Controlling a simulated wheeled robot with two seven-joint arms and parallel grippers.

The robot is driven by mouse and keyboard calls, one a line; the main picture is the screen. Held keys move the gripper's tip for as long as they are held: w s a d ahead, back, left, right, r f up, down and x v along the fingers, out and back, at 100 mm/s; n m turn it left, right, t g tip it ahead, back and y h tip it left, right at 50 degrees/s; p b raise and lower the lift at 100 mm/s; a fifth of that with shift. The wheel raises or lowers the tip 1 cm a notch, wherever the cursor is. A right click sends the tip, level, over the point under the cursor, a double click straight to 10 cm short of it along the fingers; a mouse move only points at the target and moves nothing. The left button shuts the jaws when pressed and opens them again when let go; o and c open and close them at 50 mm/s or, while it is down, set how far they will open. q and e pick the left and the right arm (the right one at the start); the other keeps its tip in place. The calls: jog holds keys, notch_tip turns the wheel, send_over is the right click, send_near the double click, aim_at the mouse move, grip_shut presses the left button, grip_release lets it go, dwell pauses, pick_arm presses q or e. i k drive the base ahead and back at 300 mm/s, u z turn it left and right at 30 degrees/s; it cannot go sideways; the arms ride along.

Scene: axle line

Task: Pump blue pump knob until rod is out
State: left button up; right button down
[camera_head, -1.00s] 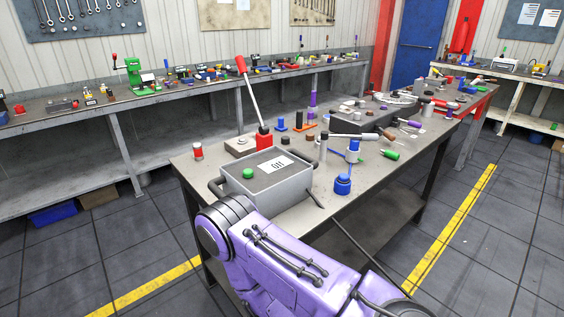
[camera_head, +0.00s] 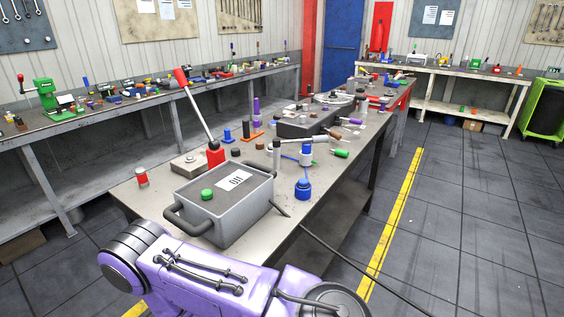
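A blue ribbed knob (camera_head: 303,188) stands upright on the near right edge of the workbench (camera_head: 262,240), beside a grey box. A blue and white cylinder (camera_head: 307,155) stands just behind it, with a thin blue line running from it to the left. I cannot tell whether a rod sticks out of anything here. The grey box (camera_head: 235,215) has side handles, a green knob (camera_head: 207,194) and a white label reading OIL, upside down. A red-handled lever (camera_head: 196,108) rises from a red base behind the box. Neither of my grippers is in view.
Several small parts and tools crowd the bench farther back. A dark cable trails from the box to the floor. The floor to the right, by the yellow line (camera_head: 395,220), is clear.

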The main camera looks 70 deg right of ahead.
aim_at(302, 182)
jog(key=z, duration=0.05)
jog(key=i, duration=1.3)
jog(key=z, duration=2.65)
